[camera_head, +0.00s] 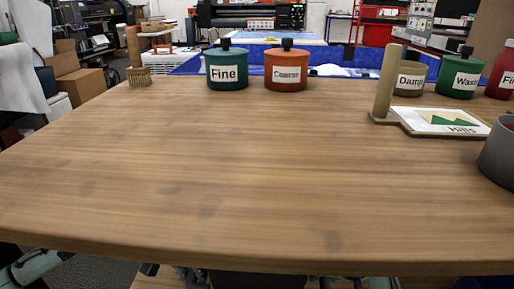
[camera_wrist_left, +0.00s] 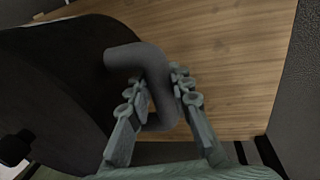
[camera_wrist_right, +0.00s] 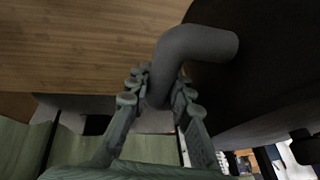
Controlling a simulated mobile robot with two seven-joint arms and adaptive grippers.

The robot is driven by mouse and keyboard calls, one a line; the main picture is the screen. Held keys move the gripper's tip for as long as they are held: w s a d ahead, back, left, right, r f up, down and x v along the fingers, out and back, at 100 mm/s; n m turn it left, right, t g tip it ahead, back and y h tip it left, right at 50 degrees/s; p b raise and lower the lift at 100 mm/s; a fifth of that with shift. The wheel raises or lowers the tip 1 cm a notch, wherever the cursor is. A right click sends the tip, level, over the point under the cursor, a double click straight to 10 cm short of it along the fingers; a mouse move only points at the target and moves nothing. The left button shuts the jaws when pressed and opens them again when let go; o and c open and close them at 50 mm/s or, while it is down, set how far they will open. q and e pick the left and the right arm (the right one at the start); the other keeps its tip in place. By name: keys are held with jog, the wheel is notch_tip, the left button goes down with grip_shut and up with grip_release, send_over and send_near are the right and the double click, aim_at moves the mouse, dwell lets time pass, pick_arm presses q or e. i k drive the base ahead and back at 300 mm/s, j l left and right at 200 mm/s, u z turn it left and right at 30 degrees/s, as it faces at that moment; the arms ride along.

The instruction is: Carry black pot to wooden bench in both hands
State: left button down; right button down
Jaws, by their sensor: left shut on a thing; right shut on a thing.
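The black pot (camera_wrist_left: 50,80) fills the left side of the left wrist view, and its dark body (camera_wrist_right: 265,80) is on the right of the right wrist view. My left gripper (camera_wrist_left: 155,88) is shut around one grey, bent handle (camera_wrist_left: 150,62). My right gripper (camera_wrist_right: 162,85) is shut around the other handle (camera_wrist_right: 205,43). In the head view a dark shape at the bottom edge may be the pot, mostly cut off. A wide wooden top (camera_head: 250,180) spans the head view; I cannot tell whether it is the bench. Wood grain also shows beyond the handles in both wrist views.
A green jar (camera_head: 227,70) and an orange jar (camera_head: 287,70) stand at the far edge, with a brush (camera_head: 137,65) to their left. More jars (camera_head: 460,77), a board with a picture (camera_head: 440,122) and a grey bowl (camera_head: 497,160) are at right. The middle is clear.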

aim_at(309, 165)
jog(key=k, duration=0.6)
jog(key=k+l+z, duration=0.15)
jog(key=k, duration=0.4)
